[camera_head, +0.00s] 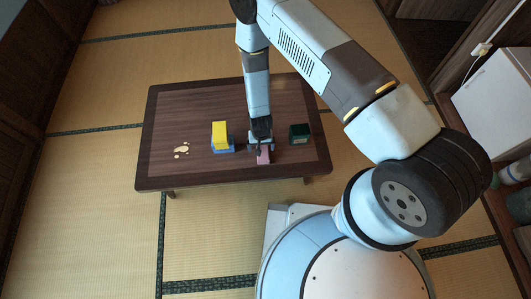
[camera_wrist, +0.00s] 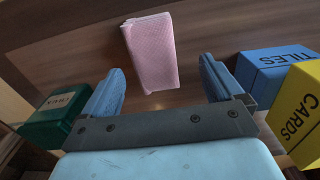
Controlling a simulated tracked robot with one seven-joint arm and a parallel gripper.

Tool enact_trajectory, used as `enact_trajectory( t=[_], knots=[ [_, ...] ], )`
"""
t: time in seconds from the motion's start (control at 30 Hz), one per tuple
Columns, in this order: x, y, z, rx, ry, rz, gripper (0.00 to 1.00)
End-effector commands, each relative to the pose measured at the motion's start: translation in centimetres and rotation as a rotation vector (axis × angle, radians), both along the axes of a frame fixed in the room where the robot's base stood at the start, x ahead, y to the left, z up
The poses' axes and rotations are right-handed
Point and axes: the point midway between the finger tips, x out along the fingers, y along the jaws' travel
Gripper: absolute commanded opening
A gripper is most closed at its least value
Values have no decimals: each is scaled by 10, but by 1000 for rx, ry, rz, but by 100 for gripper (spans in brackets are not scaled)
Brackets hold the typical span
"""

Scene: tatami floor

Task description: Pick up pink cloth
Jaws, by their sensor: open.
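The pink cloth (camera_wrist: 151,50) is a folded, flat-looking rectangle on the dark wooden table (camera_head: 180,108). In the head view the cloth (camera_head: 264,157) shows only in part below my gripper (camera_head: 260,138). In the wrist view my gripper (camera_wrist: 163,88) is open and empty. The cloth lies ahead of the fingertips, between their lines, and its near edge is close to the fingertip gap. I see no contact between the fingers and the cloth.
A blue TILES box (camera_wrist: 268,68) and a yellow CARDS box (camera_wrist: 298,110) are on one side of my gripper. A dark green box (camera_wrist: 57,118) is on the other. The table's back left is clear.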

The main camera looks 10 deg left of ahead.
Motion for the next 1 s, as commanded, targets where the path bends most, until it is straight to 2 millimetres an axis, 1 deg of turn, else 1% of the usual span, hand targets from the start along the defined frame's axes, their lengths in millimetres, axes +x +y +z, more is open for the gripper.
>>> enact_trajectory(
  t=[0.2,0.33,0.5,0.7,1.0],
  knots=[
    [4,-7,-28,-1,2,-2,94],
    [4,-7,-41,-1,1,-1,94],
    [4,-7,-48,-1,1,-1,94],
    [4,-6,-48,0,0,-1,94],
    [4,-6,-48,0,0,0,65]
  ],
)
